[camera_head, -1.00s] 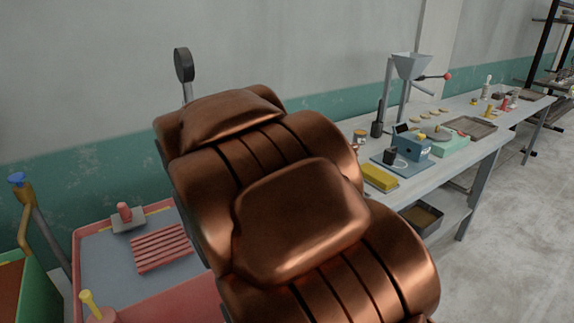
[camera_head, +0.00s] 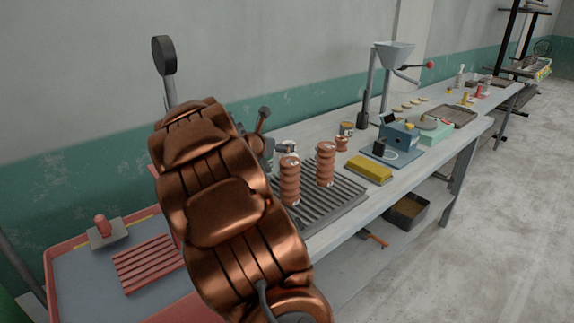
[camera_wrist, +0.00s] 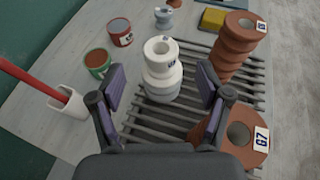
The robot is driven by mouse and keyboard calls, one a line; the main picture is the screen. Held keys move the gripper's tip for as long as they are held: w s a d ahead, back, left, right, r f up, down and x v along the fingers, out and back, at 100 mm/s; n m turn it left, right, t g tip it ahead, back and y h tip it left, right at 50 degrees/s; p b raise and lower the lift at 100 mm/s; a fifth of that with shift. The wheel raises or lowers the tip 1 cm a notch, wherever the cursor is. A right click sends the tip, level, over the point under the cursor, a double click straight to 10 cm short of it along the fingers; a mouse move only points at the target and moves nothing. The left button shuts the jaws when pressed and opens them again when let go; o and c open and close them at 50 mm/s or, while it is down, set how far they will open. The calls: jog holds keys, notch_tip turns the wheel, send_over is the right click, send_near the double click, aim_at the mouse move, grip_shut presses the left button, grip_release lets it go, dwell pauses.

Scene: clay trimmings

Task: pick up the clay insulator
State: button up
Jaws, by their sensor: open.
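In the wrist view a pale, white ribbed insulator (camera_wrist: 162,82) stands upright on a dark slatted rack (camera_wrist: 150,127). Two taller ribbed reddish-brown clay pieces stand to its right: one farther back (camera_wrist: 232,55), one close at lower right (camera_wrist: 232,148), with white labels on top; the near one reads G7. Both brown pieces, near (camera_head: 290,182) and far (camera_head: 326,165), also show in the head view. My gripper (camera_wrist: 163,84) is open, its fingers left and right of the white insulator in the picture, not visibly touching it. The near brown piece is close to the right finger.
Left of the rack are a red labelled cup (camera_wrist: 120,33), a green-and-red cup (camera_wrist: 97,62) and a white holder (camera_wrist: 68,104) with a red stick. A yellow block (camera_head: 370,168) lies right of the rack. A red-edged cart (camera_head: 52,262) stands left of the bench.

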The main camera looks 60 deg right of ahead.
jog(key=shift+p+x, duration=0.55)
jog(key=shift+x, duration=2.8)
jog(key=shift+s, duration=0.1)
jog(key=shift+c, duration=0.2)
grip_shut()
